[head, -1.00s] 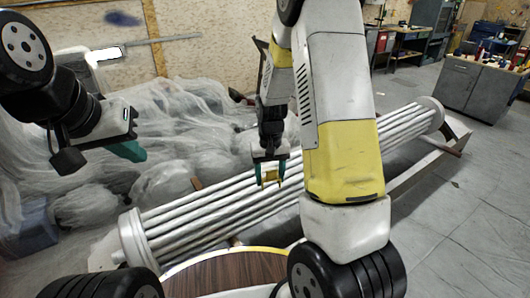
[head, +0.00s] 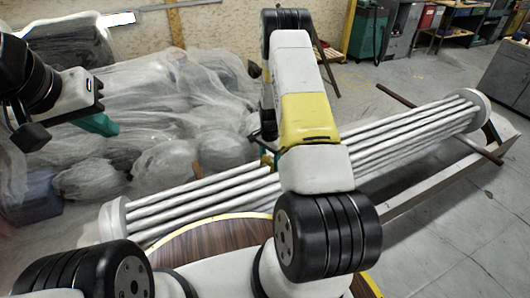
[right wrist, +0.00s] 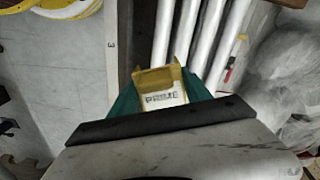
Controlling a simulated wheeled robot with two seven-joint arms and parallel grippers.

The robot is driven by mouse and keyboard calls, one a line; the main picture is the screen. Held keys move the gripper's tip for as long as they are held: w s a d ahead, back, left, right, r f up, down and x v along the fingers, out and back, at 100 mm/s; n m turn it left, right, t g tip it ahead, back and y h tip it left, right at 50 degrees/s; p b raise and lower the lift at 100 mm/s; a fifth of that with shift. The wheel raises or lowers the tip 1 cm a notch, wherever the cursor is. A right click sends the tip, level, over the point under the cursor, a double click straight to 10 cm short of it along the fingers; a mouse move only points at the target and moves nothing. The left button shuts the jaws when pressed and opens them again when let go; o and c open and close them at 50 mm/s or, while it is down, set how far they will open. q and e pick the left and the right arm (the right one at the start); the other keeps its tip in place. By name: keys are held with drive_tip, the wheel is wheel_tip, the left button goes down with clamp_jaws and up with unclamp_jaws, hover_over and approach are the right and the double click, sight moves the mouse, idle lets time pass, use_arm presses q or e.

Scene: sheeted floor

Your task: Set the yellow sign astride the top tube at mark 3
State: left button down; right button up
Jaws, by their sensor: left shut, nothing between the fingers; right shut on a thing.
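My right gripper (right wrist: 158,92) is shut on the yellow sign (right wrist: 155,76), which has a white lettered panel, between its teal fingers in the right wrist view. In the head view only a sliver of the yellow sign (head: 267,159) shows; my right arm hides the rest. The white tubes (head: 205,193) run lengthwise between two round end plates. In the right wrist view the sign overlaps the near part of the tubes (right wrist: 187,32); I cannot tell whether it touches them. A mark 3 (right wrist: 111,45) is on the pale rail beside them. My left gripper (head: 98,124) is shut and empty, far left.
Plastic-sheeted heaps (head: 165,110) lie behind the tubes. A round wooden top (head: 205,243) is in front. A brown rod (head: 480,150) crosses near the right end plate (head: 470,106). Open floor (head: 465,220) lies at the right. Cabinets stand far back.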

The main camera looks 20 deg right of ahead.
sight(276, 185)
drive_tip(key=d+f+m, duration=0.1)
drive_tip(key=f, duration=0.1)
drive_tip(key=d+f+m, duration=0.1)
drive_tip(key=f, duration=0.2)
drive_tip(key=d+f+m, duration=0.1)
drive_tip(key=f+m, duration=0.1)
drive_tip(key=shift+w+d+f, duration=0.15)
drive_tip(key=shift+d+f, duration=0.1)
drive_tip(key=shift+f, duration=0.1)
drive_tip(key=shift+f, duration=3.5)
drive_tip(key=shift+r, duration=0.1)
drive_tip(key=shift+r, duration=0.85)
drive_tip(key=shift+f, duration=0.15)
drive_tip(key=shift+f, duration=0.8)
